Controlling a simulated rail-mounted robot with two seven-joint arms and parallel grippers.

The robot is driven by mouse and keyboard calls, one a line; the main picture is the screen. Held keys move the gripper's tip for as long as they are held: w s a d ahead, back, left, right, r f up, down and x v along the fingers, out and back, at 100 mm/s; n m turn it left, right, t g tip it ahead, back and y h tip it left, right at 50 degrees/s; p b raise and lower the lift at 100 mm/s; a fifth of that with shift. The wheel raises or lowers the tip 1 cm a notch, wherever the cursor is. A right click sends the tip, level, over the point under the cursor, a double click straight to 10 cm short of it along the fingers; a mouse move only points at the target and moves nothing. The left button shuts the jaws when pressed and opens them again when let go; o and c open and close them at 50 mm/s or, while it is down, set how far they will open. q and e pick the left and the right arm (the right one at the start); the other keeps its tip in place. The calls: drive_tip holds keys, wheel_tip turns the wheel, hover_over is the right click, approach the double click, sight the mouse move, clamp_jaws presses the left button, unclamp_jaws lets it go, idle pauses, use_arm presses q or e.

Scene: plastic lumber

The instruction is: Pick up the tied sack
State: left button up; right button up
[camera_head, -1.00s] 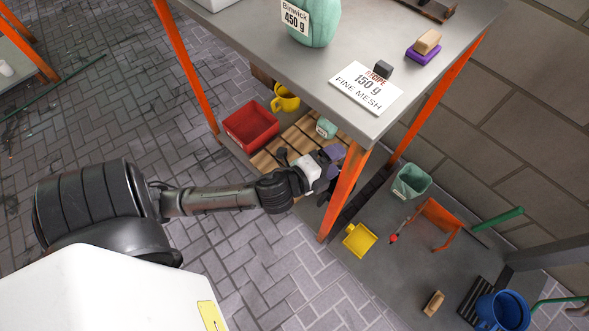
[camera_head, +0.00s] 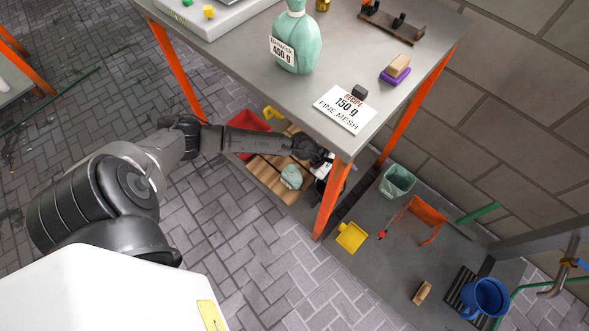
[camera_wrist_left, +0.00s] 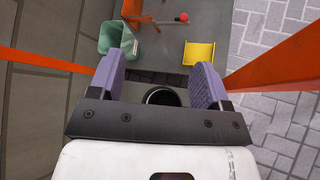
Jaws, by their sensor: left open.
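A large teal tied sack (camera_head: 296,43) with a white 450 g label stands upright on the table. A smaller teal sack (camera_head: 291,176) sits on the wooden pallet under the table, just on the near side of my left forearm. My left gripper (camera_head: 324,166) is low beside the orange table leg, right of the small sack and partly hidden. In the left wrist view its purple-padded fingers (camera_wrist_left: 157,82) are spread. A dark round object (camera_wrist_left: 161,97) shows between and beyond them; I cannot tell whether they touch it. No sack shows there. My right gripper is out of view.
The grey tabletop (camera_head: 390,45) overhangs the pallet (camera_head: 262,181). An orange leg (camera_head: 331,200) stands close to the gripper. A red bin (camera_head: 250,122) and yellow jug (camera_head: 273,113) are behind the forearm.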

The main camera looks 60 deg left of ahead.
use_arm(q)
drive_tip(key=s+a+f+m+g+y, duration=0.35)
drive_tip(key=a+f+m, duration=0.3)
drive_tip(key=a, duration=0.25)
drive_tip(key=m+g+y, duration=0.3)
drive_tip(key=m+y, duration=0.1)
drive_tip(key=y, duration=0.2)
hover_over(292, 168)
wheel_tip(292, 168, down, 4)
drive_tip(key=f+b, duration=0.4)
drive_tip(key=f, duration=0.4)
drive_tip(key=shift+s, duration=0.2)
drive_tip(key=shift+f, duration=0.35)
wheel_tip(292, 168, down, 5)
drive_tip(key=b, duration=0.4)
drive_tip(key=shift+w+f+b, duration=0.1)
drive_tip(key=shift+w+b, duration=0.05)
drive_tip(key=shift+b, duration=0.15)
drive_tip(key=shift+c, duration=0.2)
